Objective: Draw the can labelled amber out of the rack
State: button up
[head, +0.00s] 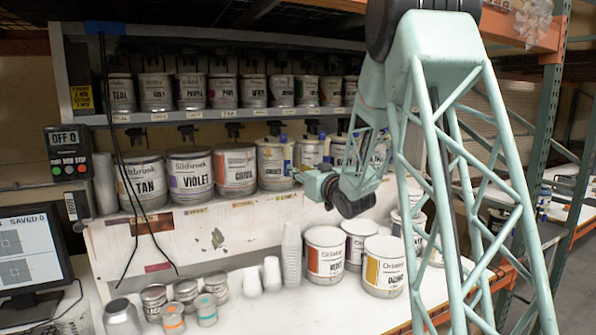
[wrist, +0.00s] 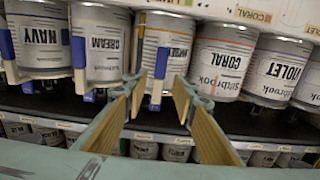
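The can that appears to be labelled amber (wrist: 162,42) is in the wrist view, its print inverted and hard to read. It stands between the cream can (wrist: 98,45) and the coral can (wrist: 222,60). In the head view, the can just right of coral (head: 275,163) appears to be the same one; its name is not legible there. My gripper (wrist: 158,93) is open and empty, its two wooden-looking fingers apart and pointing toward that can. No contact shows. In the head view my gripper (head: 318,186) is in front of the rack's lower shelf.
The rack's lower shelf also holds tan (head: 142,182), violet (head: 190,173) and navy (wrist: 37,42) cans, close together. Smaller cans (head: 155,92) line the upper shelf. Loose cans (head: 325,255) and cup stacks (head: 291,255) stand on the bench below.

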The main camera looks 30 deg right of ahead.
aim_at(288, 162)
jog(key=shift+w+d+p, duration=0.1)
jog(key=shift+w+p, duration=0.9)
jog(key=shift+w, duration=3.65)
jog(key=shift+c, duration=0.7)
grip_shut()
jog(key=shift+w+r+b, duration=0.1)
jog(key=shift+r+b, duration=0.25)
